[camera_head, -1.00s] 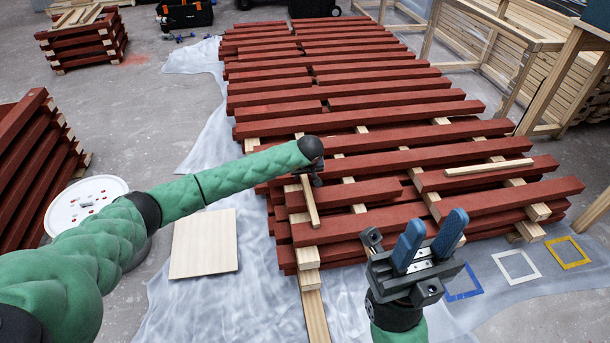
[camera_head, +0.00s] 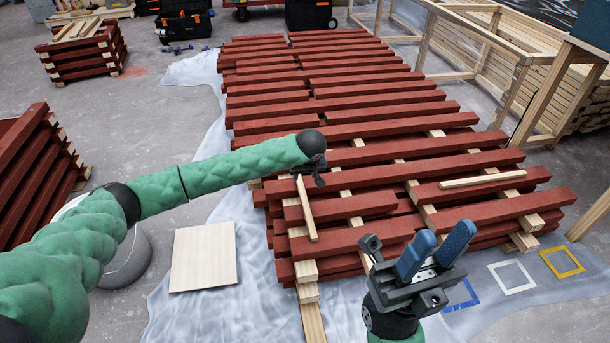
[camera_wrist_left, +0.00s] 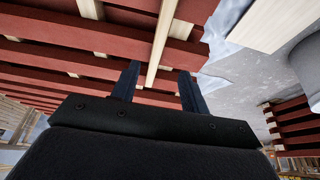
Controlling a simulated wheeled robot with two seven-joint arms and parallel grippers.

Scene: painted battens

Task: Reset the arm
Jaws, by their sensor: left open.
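My left arm reaches in from the left in the head view. Its gripper (camera_head: 308,176) is over the near left part of a stack of red battens (camera_head: 380,141), at the far end of a thin bare wood stick (camera_head: 306,212). In the left wrist view the gripper (camera_wrist_left: 162,78) has its two dark fingers apart, and the stick (camera_wrist_left: 161,45) runs beyond and between them in the picture. The stick rests across the battens. I see no grip on it. My right gripper (camera_head: 443,243) is at the stack's near edge, its blue fingers apart and empty.
A second bare stick (camera_head: 483,179) lies on the stack's right. A pale square board (camera_head: 204,257) lies on the floor at left. More red battens are piled at far left (camera_head: 35,170). A wooden frame (camera_head: 497,75) stands at right.

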